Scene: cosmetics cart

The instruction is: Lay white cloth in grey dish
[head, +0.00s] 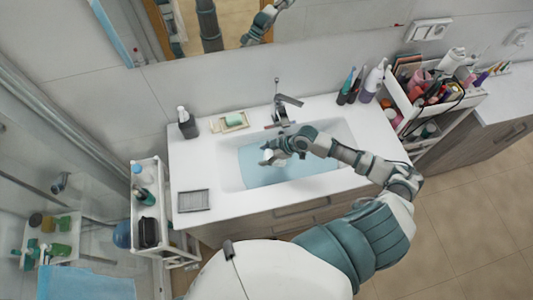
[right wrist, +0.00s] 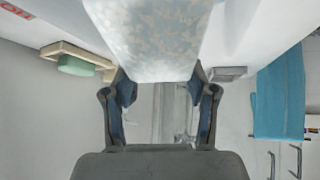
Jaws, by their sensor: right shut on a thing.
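My right gripper (head: 270,152) is over the sink basin, shut on a small white thing (head: 267,157) that I take to be the white cloth. In the right wrist view the cloth (right wrist: 152,38) is large, pale and mottled, between the two fingertips (right wrist: 162,84). The fingers hide part of it. The grey dish (head: 194,200) is a ribbed rectangle on the counter's front left, apart from the gripper; a grey block that looks like it shows in the right wrist view (right wrist: 226,73). No cloth is seen in it. My left gripper is not in view.
The sink (head: 228,178) holds bluish water, with a tap (head: 284,108) behind. A soap dish with green soap (head: 232,122) and a dispenser (head: 187,123) stand at back left. Bottles (head: 372,82) stand back right. Counter around the grey dish is clear.

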